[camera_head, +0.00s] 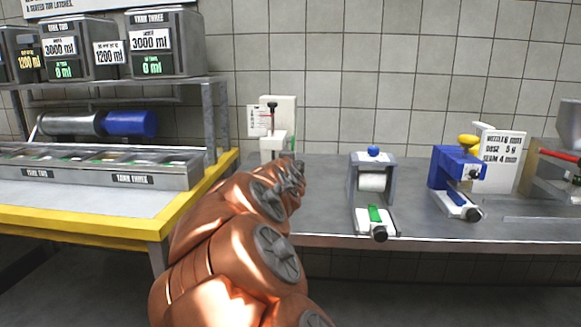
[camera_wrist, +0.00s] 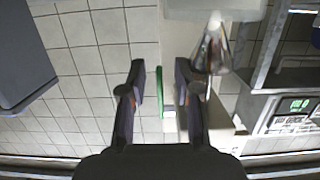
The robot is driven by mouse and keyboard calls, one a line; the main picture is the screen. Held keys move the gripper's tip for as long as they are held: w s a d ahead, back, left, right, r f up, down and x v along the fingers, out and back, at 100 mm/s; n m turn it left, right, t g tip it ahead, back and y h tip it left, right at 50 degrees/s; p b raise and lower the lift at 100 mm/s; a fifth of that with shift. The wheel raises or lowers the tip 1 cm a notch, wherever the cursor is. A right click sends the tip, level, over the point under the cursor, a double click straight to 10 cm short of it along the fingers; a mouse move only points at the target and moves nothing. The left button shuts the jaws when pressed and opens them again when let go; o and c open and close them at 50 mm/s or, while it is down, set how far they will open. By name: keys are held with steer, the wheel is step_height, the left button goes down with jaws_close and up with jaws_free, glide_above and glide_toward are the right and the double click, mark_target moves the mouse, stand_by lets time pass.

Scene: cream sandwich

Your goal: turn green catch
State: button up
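My gripper (camera_wrist: 160,88) is open in the wrist view, its two dark fingers apart. A pale upright part (camera_wrist: 174,45) shows beyond and between them. A narrow green strip (camera_wrist: 152,128) shows between the fingers, close to the left one; I cannot tell whether it is touched. In the head view my copper arm reaches toward a white stand (camera_head: 278,143) with a black knob, and the gripper end is hard to make out there. Another green piece (camera_head: 375,213) lies on the white base of the roller device. I cannot tell which green part is the catch.
A blue device with a yellow knob (camera_head: 468,141) stands right of the roller device (camera_head: 373,175). A yellow-edged table (camera_head: 105,228) and a tank rack (camera_head: 213,115) are on the left. The grey counter (camera_head: 325,215) is bare between stand and roller device. A shiny metal cone (camera_wrist: 211,50) is near the right finger.

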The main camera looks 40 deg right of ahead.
steer(key=shift+s, duration=0.1)
steer(key=v, duration=1.1)
steer(key=shift+s+a, duration=0.25)
steer(key=shift+a, duration=0.05)
steer(key=shift+r, duration=0.2)
steer(key=s+a+n+g+y+p, duration=0.2)
steer(key=s+a+p, duration=0.4)
steer(key=s, duration=0.5)
steer(key=s+a+n+g+y+p, duration=0.3)
steer(key=s+a+g+y+p, duration=0.2)
steer(key=s+p, duration=0.5)
steer(key=s+a+n+g+y+p, duration=0.3)
steer(key=s+a+g+p, duration=0.3)
steer(key=s+a+p, duration=0.2)
steer(key=s+p, duration=0.2)
steer(key=s, duration=0.1)
steer(key=shift+s+a+f+g, duration=0.2)
steer(key=shift+s+a+g, duration=0.1)
steer(key=shift+g, duration=0.1)
